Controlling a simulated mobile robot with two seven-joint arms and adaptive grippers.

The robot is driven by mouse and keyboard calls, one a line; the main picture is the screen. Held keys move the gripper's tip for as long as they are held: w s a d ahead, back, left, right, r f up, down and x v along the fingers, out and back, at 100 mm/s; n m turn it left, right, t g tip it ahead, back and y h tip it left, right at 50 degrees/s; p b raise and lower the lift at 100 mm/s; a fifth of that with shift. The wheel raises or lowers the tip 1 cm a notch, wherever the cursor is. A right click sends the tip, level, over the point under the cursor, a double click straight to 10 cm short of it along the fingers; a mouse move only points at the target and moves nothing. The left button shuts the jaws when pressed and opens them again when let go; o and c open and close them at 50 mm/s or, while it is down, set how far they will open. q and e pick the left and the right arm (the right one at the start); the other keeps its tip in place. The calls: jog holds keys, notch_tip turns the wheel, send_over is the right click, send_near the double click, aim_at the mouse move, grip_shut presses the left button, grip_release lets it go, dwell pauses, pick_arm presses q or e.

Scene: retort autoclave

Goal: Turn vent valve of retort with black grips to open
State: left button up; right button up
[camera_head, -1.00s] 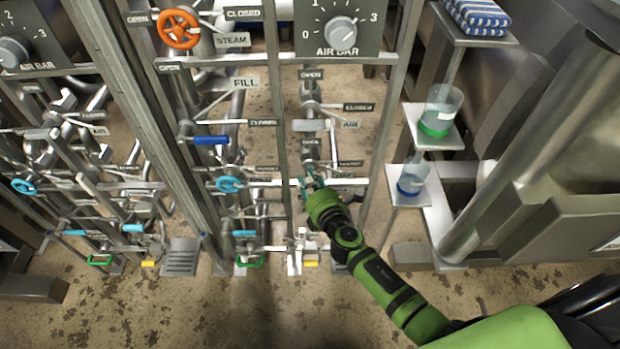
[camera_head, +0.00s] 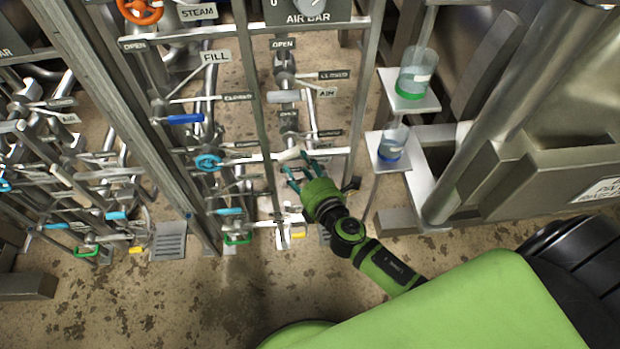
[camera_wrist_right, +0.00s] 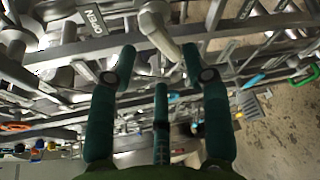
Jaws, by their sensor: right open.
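My right gripper (camera_head: 300,170) is open in front of the right-hand pipe column of the panel. I cannot read a vent label. A small black grip (camera_head: 351,184) shows to the right of the fingers. My left gripper is not in view.
An AIR valve (camera_head: 283,97) with a pale grip sits higher on the column. Beakers stand on small shelves (camera_head: 412,102) to the right. Upright frame posts flank the column.

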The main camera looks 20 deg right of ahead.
jog(key=v, duration=0.5)
jog(key=shift+s+r, duration=0.1)
jog(key=shift+s, duration=0.05)
dwell(1.9)
